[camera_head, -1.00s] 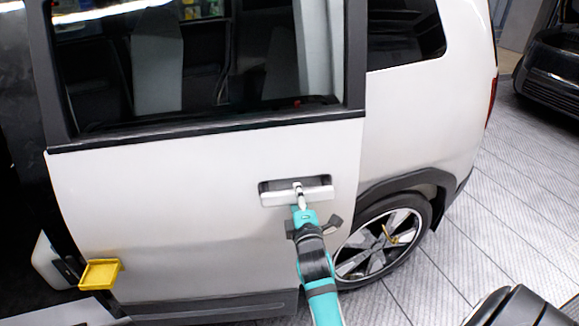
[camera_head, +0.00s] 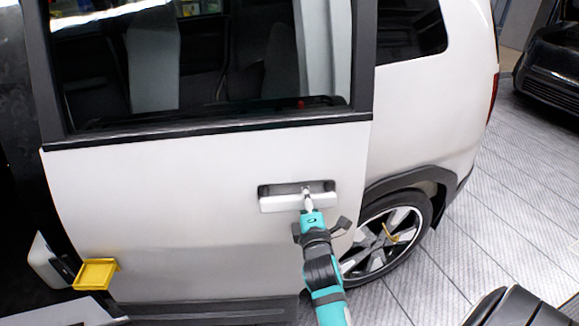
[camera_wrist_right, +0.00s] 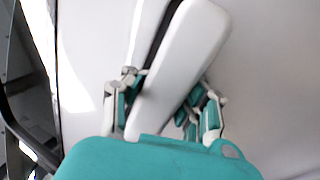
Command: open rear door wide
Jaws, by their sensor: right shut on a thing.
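The white rear door (camera_head: 180,215) of the car fills the middle of the head view, with its dark window above. Its right edge stands out a little from the car body beside the rear wheel. The door handle (camera_head: 280,202) is a pale bar in a dark recess near the door's right edge. My right gripper (camera_head: 307,195) is at the right part of the handle, shut on it. In the right wrist view the handle (camera_wrist_right: 180,65) runs between the teal and white fingers (camera_wrist_right: 163,105). My left gripper is not in view.
A yellow tray-like piece (camera_head: 96,274) sits at the door's lower left. The rear wheel (camera_head: 385,240) is right of my right arm. Another dark vehicle (camera_head: 550,70) stands at the far right. The tiled floor (camera_head: 500,200) between is clear.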

